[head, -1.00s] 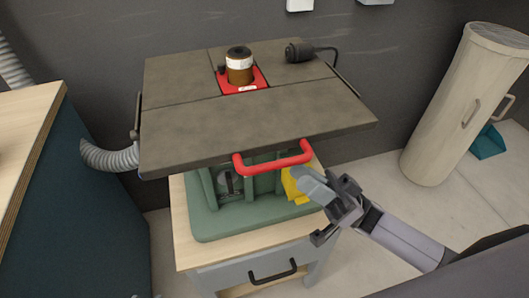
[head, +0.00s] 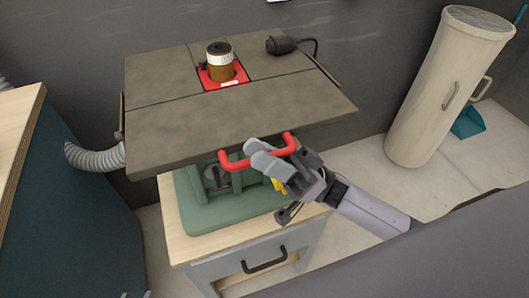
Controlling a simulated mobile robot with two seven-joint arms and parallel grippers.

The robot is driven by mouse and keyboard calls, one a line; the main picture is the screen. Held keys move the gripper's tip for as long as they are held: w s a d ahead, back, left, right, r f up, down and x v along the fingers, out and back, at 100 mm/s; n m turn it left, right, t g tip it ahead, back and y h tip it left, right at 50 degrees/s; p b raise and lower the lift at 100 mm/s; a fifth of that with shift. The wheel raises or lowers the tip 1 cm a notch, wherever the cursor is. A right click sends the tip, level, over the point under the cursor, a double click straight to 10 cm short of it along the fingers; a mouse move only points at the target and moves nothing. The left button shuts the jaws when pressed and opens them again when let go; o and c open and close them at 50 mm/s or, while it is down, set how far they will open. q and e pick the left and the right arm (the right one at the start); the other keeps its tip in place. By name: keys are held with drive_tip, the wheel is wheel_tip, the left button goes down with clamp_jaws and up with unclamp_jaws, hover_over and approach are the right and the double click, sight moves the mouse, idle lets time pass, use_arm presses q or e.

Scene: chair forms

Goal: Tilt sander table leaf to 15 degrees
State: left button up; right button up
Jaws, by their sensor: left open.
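The sander table leaf (head: 220,125) is a grey-brown slab at the front of the machine's top. It looks about level with the rear part, and I cannot read an angle. A red handle (head: 236,165) hangs at its front edge. My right gripper (head: 262,154) is at the handle, with its pale fingers overlapping the bar from the right. I cannot tell whether they are closed on it. A yellow part (head: 279,185) under the leaf is mostly hidden behind this gripper. Only a sliver of my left gripper (head: 136,295) shows at the bottom edge.
A brown sanding drum (head: 219,62) stands in a red insert. The green base (head: 200,210) rests on a wooden-topped cabinet. A grey hose (head: 95,156) is at the left, beside a dark blue bench (head: 65,225). A pale cylinder (head: 445,90) stands at the right.

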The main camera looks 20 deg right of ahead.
clamp_jaws()
use_arm(q)
drive_tip(key=f+b, duration=0.2)
drive_tip(key=b, duration=0.1)
drive_tip(key=d+f+b, duration=0.1)
drive_tip(key=f+b, duration=0.1)
drive_tip(key=b, duration=0.1)
drive_tip(key=shift+w+d+f, duration=0.15)
drive_tip(key=shift+f, duration=0.1)
use_arm(e)
drive_tip(key=f+n+g, duration=0.2)
drive_tip(key=f, duration=0.1)
drive_tip(key=f+n+g, duration=0.1)
drive_tip(key=f, duration=0.1)
drive_tip(key=shift+w+n+y, duration=0.3)
drive_tip(key=shift+w, duration=0.1)
drive_tip(key=shift+r, duration=0.1)
use_arm(q)
drive_tip(key=shift+w+r, duration=0.1)
use_arm(e)
drive_tip(key=shift+o, duration=0.3)
unclamp_jaws()
